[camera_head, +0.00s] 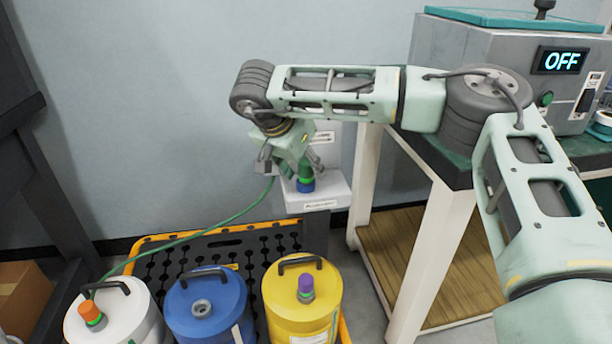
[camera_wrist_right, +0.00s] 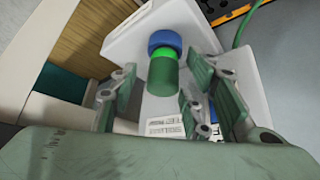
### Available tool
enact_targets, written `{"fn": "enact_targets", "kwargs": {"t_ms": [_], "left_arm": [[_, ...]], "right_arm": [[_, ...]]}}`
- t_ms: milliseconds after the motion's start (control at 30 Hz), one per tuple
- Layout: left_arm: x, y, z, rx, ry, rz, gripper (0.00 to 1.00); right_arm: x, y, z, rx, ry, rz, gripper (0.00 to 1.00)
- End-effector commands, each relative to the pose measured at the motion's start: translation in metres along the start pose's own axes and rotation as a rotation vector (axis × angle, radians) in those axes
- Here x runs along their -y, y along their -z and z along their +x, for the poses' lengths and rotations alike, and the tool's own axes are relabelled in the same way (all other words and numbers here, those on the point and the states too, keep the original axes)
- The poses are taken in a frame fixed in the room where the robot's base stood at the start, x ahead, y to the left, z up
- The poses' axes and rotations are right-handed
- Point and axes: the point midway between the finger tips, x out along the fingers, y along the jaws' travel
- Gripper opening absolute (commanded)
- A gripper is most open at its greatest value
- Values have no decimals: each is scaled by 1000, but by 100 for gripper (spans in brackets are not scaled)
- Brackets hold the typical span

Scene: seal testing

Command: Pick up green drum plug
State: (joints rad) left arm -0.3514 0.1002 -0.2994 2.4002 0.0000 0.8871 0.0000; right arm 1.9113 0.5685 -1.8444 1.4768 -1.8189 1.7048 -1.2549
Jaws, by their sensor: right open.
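The green drum plug (camera_head: 306,184) stands on a small white-topped stand (camera_head: 325,198). It has a dark green body, a bright green ring and a blue end. In the right wrist view the plug (camera_wrist_right: 163,75) shows between the spread fingers, with white stand surface around it. My right gripper (camera_head: 287,170) is open at the plug, its fingers on either side. I cannot tell whether a finger touches it. My left gripper is not in view.
Below stand a white drum (camera_head: 126,322) with an orange plug, a blue drum (camera_head: 232,303) with a bare grey opening and a yellow drum (camera_head: 283,317) with a purple plug. A green hose (camera_head: 190,236) runs toward the white drum. A workbench (camera_head: 435,245) carries a grey machine (camera_head: 470,60) reading OFF.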

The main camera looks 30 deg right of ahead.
Motion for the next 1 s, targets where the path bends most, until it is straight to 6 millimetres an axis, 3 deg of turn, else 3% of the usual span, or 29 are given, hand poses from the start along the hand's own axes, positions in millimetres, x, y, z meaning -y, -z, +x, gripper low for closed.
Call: {"fn": "enact_targets", "kwargs": {"t_ms": [267,767,1000], "left_arm": [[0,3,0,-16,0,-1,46],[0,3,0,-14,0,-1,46],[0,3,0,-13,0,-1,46]], "right_arm": [[0,0,2,0,1,0,44],[0,0,1,1,1,0,1],[0,0,1,0,2,0,0]]}}
